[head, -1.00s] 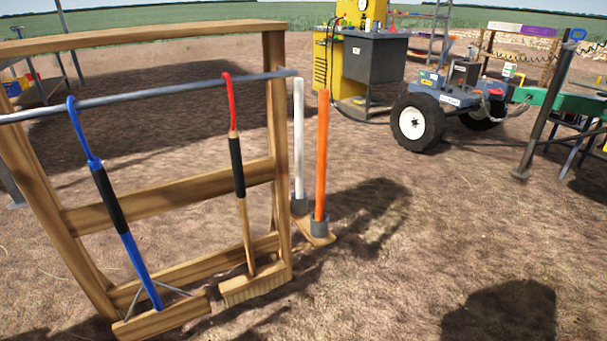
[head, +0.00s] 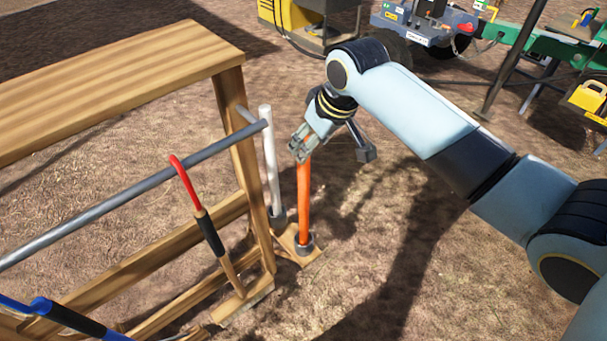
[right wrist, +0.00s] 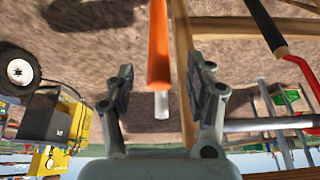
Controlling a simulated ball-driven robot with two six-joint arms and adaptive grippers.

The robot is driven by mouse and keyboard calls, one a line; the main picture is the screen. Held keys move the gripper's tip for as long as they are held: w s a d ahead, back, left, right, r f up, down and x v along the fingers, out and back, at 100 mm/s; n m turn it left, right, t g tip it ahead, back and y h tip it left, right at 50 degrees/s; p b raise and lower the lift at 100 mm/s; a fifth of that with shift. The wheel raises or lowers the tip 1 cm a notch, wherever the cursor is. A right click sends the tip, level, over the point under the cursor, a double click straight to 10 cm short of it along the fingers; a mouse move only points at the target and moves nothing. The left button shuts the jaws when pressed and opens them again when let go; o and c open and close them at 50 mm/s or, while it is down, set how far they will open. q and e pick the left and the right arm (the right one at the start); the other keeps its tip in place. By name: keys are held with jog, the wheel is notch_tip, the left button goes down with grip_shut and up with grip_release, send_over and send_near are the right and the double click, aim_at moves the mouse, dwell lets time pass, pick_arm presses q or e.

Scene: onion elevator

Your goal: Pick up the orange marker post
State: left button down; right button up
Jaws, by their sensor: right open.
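My left gripper is not in view.
A wooden rack (head: 240,130) with a grey rail (head: 130,198) stands just left of the posts. Ground right of the posts is clear. A wheeled machine (head: 425,25) stands behind.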

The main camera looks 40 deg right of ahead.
jog(key=x, duration=0.8)
jog(key=shift+b, duration=0.3)
jog(key=shift+d, duration=0.15)
grip_shut()
jog(key=shift+w, duration=0.1)
